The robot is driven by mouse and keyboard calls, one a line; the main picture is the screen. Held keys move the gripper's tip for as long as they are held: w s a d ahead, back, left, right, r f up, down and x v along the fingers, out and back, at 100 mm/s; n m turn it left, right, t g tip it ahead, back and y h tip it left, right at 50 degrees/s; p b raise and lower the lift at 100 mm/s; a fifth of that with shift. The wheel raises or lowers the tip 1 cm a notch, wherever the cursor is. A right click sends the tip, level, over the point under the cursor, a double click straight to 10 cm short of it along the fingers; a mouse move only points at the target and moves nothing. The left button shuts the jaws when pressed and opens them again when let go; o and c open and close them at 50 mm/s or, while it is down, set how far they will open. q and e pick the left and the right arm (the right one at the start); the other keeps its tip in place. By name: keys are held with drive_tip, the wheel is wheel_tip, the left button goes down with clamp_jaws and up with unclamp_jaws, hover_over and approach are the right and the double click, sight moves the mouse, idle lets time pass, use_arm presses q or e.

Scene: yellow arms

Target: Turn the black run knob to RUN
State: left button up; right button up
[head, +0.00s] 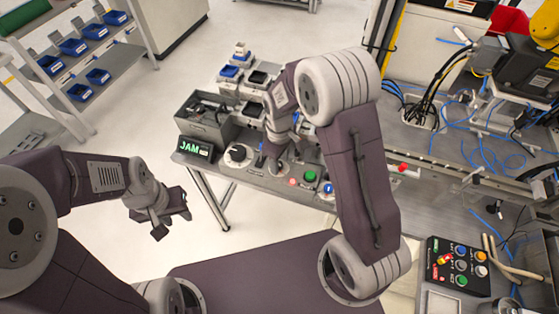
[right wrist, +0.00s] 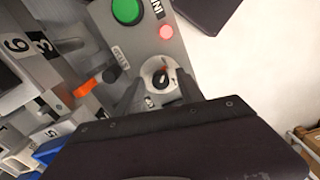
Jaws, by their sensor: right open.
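The black run knob (right wrist: 160,77) sits on a round white dial on a grey panel in the right wrist view. A small orange-red mark shows near its upper edge. My right gripper (right wrist: 158,88) is open, with one finger on each side of the dial; I cannot tell whether either touches the knob. In the head view my right gripper (head: 279,165) is over the control panel (head: 255,178) and hides the knob. My left gripper (head: 168,212) hangs over the floor, away from the panel; its jaw opening is unclear.
A green button (right wrist: 127,10), a red light (right wrist: 166,32) and an orange lever (right wrist: 98,84) lie close to the knob. A JAM display (head: 195,150) and a white dial (head: 238,155) stand further left. A button box (head: 457,264) is at lower right.

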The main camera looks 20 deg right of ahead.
drive_tip(key=shift+s+f, duration=0.1)
drive_tip(key=shift+s, duration=0.05)
drive_tip(key=c, duration=0.4)
clamp_jaws()
